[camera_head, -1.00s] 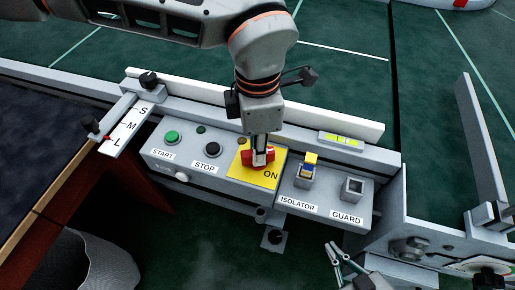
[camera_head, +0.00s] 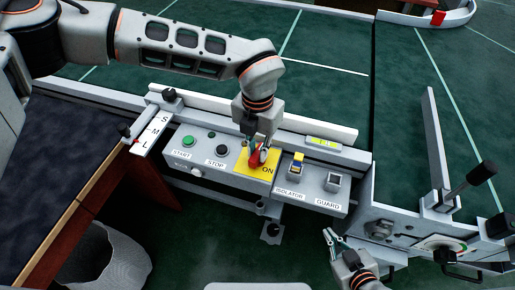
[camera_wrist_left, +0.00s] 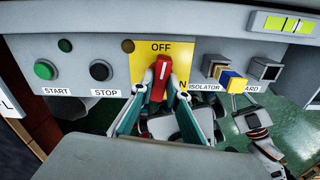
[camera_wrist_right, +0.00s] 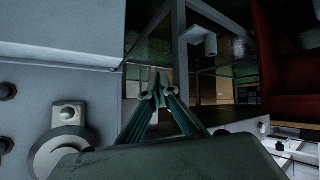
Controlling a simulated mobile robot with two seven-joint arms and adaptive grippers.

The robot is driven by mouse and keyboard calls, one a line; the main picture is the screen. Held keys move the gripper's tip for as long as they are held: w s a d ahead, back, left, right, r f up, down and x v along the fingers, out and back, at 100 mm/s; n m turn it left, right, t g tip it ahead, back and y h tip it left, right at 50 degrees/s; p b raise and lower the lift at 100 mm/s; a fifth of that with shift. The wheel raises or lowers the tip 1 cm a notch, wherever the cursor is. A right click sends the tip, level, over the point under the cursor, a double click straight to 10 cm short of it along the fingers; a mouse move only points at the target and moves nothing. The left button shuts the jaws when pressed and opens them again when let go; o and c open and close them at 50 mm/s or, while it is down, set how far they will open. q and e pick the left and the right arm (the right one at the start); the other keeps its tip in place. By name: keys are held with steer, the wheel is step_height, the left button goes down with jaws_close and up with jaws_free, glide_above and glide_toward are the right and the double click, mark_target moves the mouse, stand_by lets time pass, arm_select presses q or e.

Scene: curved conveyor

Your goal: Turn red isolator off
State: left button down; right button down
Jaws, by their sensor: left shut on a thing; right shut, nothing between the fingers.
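The red isolator handle (camera_head: 255,161) sits on a yellow plate (camera_head: 244,166) on the grey control box. In the left wrist view the red handle (camera_wrist_left: 160,78) stands nearly upright, its white-marked end under the word OFF. My left gripper (camera_head: 262,152) reaches down to it from above. In the left wrist view its fingers (camera_wrist_left: 160,92) are on either side of the handle's lower part and shut on it. Part of the word ON is hidden by a finger there. My right gripper (camera_head: 333,238) is low and to the right, away from the box; its fingertips (camera_wrist_right: 157,88) are together, empty.
Green START (camera_head: 188,141) and black STOP (camera_head: 222,151) buttons are left of the plate. A blue-and-yellow ISOLATOR plug (camera_head: 297,161) and GUARD socket (camera_head: 334,181) are right. A black-knobbed lever (camera_head: 481,174) stands at far right. Floor before the box is open.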

mark_target(258, 152)
arm_select(q)
steer(key=shift+n+p, duration=0.6)
steer(key=shift+n, duration=0.4)
steer(key=shift+s+f, duration=0.1)
steer(key=c, duration=2)
jaws_free()
steer(key=shift+o, duration=0.2)
steer(key=shift+r, duration=0.25)
step_height(258, 152, up, 12)
steer(key=shift+f, duration=0.2)
